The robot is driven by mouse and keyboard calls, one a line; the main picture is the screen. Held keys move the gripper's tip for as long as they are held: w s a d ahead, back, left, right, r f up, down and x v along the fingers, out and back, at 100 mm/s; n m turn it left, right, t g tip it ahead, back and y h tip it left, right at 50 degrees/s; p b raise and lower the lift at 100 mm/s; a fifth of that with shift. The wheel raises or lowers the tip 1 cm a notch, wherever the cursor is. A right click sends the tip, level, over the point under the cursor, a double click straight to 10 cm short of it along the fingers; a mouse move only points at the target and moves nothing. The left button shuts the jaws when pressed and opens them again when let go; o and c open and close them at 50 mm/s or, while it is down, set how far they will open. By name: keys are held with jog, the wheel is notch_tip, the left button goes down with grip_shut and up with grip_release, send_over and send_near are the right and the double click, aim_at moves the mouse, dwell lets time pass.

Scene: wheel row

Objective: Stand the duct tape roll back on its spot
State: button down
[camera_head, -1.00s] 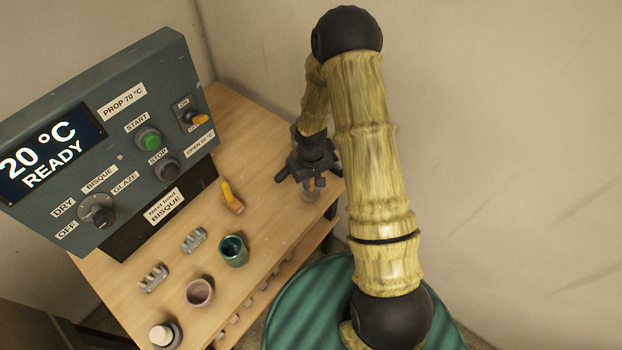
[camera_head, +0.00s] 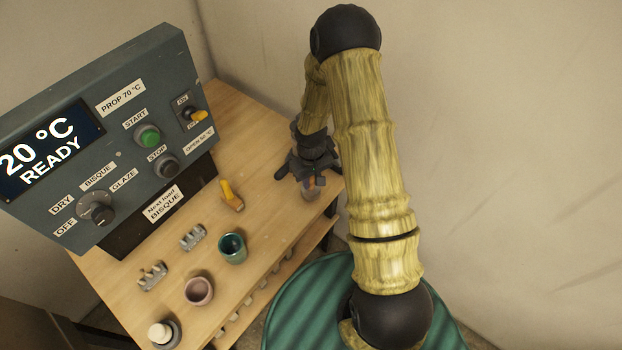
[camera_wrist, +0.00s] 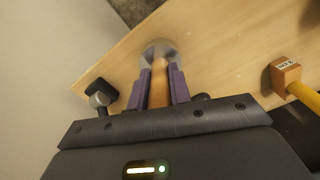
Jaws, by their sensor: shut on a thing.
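My gripper (camera_head: 308,181) is over the far right part of the wooden table, fingers pointing down. In the wrist view its two purple fingers (camera_wrist: 162,88) are closed on an orange-tan part (camera_wrist: 158,88). A grey, rounded part (camera_wrist: 159,48) shows just beyond the fingertips, at or close to the tabletop. In the head view this grey and orange thing (camera_head: 309,196) shows small below the fingers. I cannot tell for sure that it is the duct tape roll, nor whether it touches the table. No other thing in view is clearly a tape roll.
A yellow-handled tool with a wooden block (camera_wrist: 286,75) lies nearby. A black-headed thing (camera_wrist: 101,94) is near the table edge. A teal cup (camera_head: 232,248), a pink cup (camera_head: 199,291) and small grey racks (camera_head: 193,237) stand nearer. The control panel (camera_head: 110,130) rises at left.

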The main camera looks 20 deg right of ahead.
jog(key=shift+f+b, duration=0.7)
jog(key=shift+f, duration=0.3)
jog(key=c, duration=1.2)
grip_release()
jog(key=shift+r, duration=0.1)
jog(key=shift+r+p, duration=3)
jog(key=shift+r, duration=0.95)
